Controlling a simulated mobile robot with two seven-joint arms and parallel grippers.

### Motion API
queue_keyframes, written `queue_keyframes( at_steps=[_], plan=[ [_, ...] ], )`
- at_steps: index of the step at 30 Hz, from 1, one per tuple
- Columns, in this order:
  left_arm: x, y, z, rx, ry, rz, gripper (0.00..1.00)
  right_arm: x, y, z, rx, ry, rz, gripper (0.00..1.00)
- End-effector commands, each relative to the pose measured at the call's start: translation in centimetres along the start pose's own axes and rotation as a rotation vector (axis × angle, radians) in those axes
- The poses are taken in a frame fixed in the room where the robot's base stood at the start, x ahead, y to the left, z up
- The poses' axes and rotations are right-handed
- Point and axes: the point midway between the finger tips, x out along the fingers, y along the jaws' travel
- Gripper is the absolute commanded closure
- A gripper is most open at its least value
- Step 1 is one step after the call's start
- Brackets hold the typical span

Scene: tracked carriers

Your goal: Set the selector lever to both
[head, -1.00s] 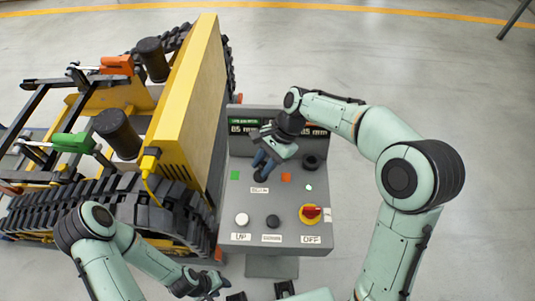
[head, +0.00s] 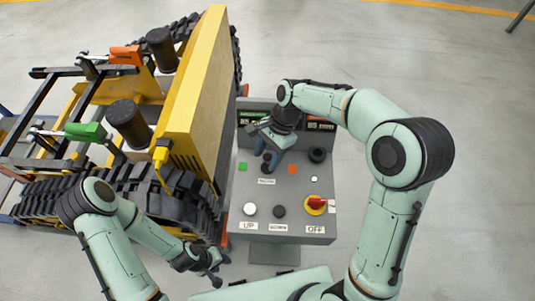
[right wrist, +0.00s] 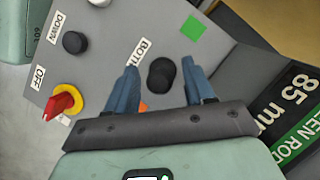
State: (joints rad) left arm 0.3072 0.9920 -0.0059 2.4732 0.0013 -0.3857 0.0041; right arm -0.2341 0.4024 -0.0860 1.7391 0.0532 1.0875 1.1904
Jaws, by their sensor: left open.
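In the head view the lever (head: 266,169) shows just below the gripper, between a green square (head: 243,166) and an orange square (head: 292,169). My right gripper (right wrist: 163,80) is open, one blue finger on each side of the knob, with a visible gap to each. How far down the fingers reach is unclear. My left gripper (head: 216,272) is open and empty, left of the panel's lower edge.
The panel (head: 232,215) also bears a white UP button (head: 250,209), a black DOWN button (head: 279,211), a red-and-yellow OFF switch (head: 315,204) and a black knob (head: 317,155). A yellow tracked carrier (head: 195,100) stands close on the left. The floor at right is clear.

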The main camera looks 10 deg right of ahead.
Motion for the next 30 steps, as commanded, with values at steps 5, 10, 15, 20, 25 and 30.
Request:
queue_keyframes(
  at_steps=[5, 10, 15, 20, 25, 30],
  plan=[
    [0.0, 0.0, 0.0, 0.0, 0.0, 0.0, 0.57, 0.1, 0.1, 0.0, 0.0, -0.001, 0.003, 0.47],
    [-0.2, 0.1, -0.2, 0.001, 0.002, 0.001, 0.57, -1.0, 0.0, 0.0, 0.0, 0.0, 0.001, 0.47],
    [-0.8, 0.6, -0.7, 0.003, 0.009, 0.003, 0.57, -4.3, -0.1, 0.0, -0.001, 0.002, -0.002, 0.47],
    [-1.6, 1.1, -1.4, 0.007, 0.018, 0.006, 0.57, -8.1, -0.1, 0.0, -0.001, 0.002, -0.003, 0.47],
    [-2.3, 1.6, -2.1, 0.01, 0.027, 0.009, 0.57, -11.3, -0.1, 0.0, -0.001, 0.002, -0.003, 0.47],
    [-2.7, 1.8, -2.5, 0.011, 0.032, 0.011, 0.57, -13.0, -0.1, -0.1, 0.0, 0.001, 0.0, 0.47]
  ],
)
